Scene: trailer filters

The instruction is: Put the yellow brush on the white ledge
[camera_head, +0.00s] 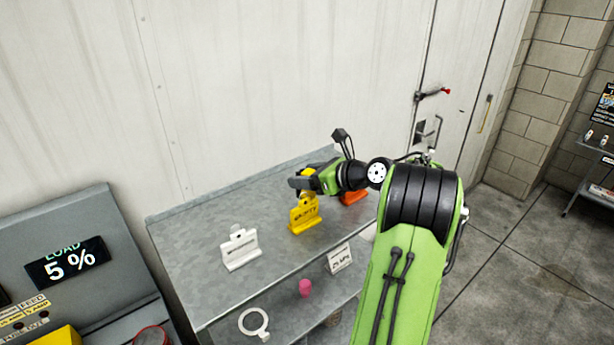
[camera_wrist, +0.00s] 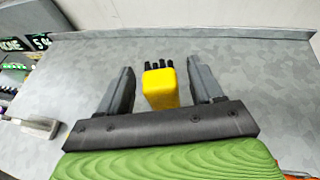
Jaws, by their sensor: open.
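The yellow brush (camera_wrist: 161,88), a yellow block with dark bristles at its far end, stands between the fingers of my gripper (camera_wrist: 160,68) in the wrist view. The fingers are open, with a gap on each side of it. In the head view my gripper (camera_head: 299,183) is over a yellow stand (camera_head: 304,216) with dark lettering; the brush is largely hidden there. A white stand with a ledge (camera_head: 240,250) is left of the yellow one on the grey metal bench, its top seemingly empty. It also shows at the left of the wrist view (camera_wrist: 36,124).
An orange stand (camera_head: 353,196) is right of my gripper, partly hidden by my arm. A grey console (camera_head: 75,245) stands left; a wall is behind.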

